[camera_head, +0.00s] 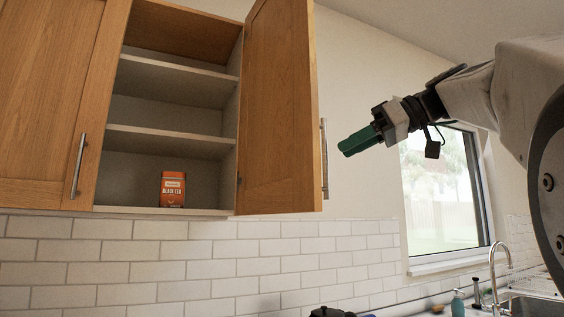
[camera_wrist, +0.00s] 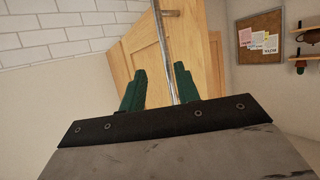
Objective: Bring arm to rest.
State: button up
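My gripper (camera_head: 345,147) has green fingers and points left toward the open cabinet door (camera_head: 278,108) in the head view. A gap shows between its fingertips and the door's metal handle (camera_head: 324,158). In the wrist view the two fingers of my gripper (camera_wrist: 160,80) stand apart with nothing held between them. The handle (camera_wrist: 177,70) shows as a long bar beyond the fingers, in front of the wooden door (camera_wrist: 146,65).
An orange black tea box (camera_head: 173,189) stands on the cabinet's bottom shelf (camera_head: 140,209). A second door (camera_head: 45,100) at left is closed. A window (camera_head: 440,195), a faucet (camera_head: 497,260) and a sink are at right. A pinboard (camera_wrist: 262,50) hangs on the wall.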

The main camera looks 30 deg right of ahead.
jog(key=shift+v, duration=1)
